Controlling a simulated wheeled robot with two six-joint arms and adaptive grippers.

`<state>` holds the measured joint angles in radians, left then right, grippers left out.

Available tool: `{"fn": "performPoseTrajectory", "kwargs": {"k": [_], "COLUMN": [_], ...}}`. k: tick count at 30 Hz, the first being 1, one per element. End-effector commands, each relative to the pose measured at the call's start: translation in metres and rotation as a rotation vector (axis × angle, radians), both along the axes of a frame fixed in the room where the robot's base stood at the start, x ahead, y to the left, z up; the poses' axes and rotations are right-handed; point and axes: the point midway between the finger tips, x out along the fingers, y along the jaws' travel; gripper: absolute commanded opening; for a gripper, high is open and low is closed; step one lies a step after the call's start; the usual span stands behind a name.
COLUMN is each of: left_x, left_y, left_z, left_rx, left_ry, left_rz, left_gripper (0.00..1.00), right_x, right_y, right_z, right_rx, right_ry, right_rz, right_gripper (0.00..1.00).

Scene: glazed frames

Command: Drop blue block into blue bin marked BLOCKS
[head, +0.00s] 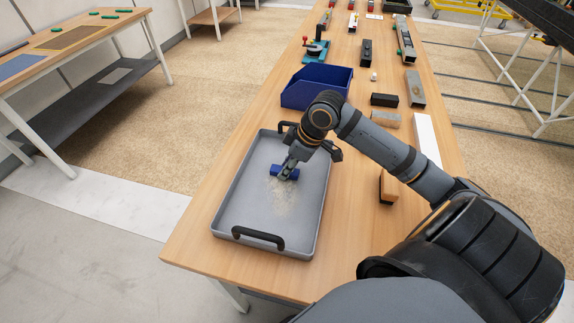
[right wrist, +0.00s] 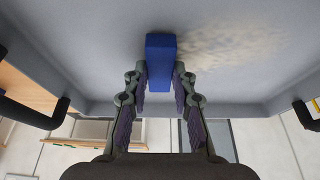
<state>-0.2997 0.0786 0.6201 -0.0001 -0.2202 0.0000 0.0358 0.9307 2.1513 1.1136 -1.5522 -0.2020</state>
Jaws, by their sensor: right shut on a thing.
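The blue block (head: 285,172) is over the grey tray (head: 234,190), and my right gripper (head: 287,168) is shut on it. In the right wrist view the block (right wrist: 160,62) sits between the two fingertips (right wrist: 160,80), with the tray's inner surface close behind it. I cannot tell whether the block touches the tray. The blue bin (head: 317,86) stands on the table just beyond the tray, behind my right wrist. Its marking is not readable from here. My left gripper is not in view.
The tray has black handles (head: 258,238) and a pale dusty patch on its floor. A turquoise fixture (head: 316,50) stands beyond the bin.

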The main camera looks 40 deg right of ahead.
Motion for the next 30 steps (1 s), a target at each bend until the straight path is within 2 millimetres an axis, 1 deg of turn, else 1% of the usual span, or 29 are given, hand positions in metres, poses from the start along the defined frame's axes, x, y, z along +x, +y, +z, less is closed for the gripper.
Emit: {"fn": "performPoseTrajectory", "kwargs": {"k": [4,5,9,10,18,20,23,24,30], "left_x": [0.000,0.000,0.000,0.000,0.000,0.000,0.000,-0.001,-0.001], "left_y": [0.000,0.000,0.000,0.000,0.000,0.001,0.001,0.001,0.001], "left_z": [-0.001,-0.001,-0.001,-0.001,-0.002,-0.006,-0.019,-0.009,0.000], "left_rx": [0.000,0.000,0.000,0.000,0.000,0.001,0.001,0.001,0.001], "left_ry": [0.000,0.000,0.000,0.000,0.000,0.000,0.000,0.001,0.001], "left_rz": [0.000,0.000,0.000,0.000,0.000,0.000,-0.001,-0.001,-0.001], "left_gripper": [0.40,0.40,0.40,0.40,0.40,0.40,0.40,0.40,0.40], "right_x": [0.000,0.000,0.000,0.000,0.000,0.000,0.000,-0.002,-0.009], "right_y": [0.000,0.000,0.000,0.000,0.000,0.000,-0.001,-0.004,-0.011], "right_z": [-0.004,-0.004,-0.004,-0.004,-0.004,-0.005,-0.009,0.003,0.029], "right_rx": [0.000,0.000,0.000,0.000,0.000,-0.001,-0.003,-0.008,-0.010], "right_ry": [0.000,0.000,0.000,0.000,0.000,-0.001,-0.003,-0.001,0.002], "right_rz": [-0.001,-0.001,-0.001,-0.001,0.000,0.001,0.000,0.000,0.000], "right_gripper": [0.00,0.27,0.46,0.48,0.48,0.48,0.48,0.48,0.48]}}
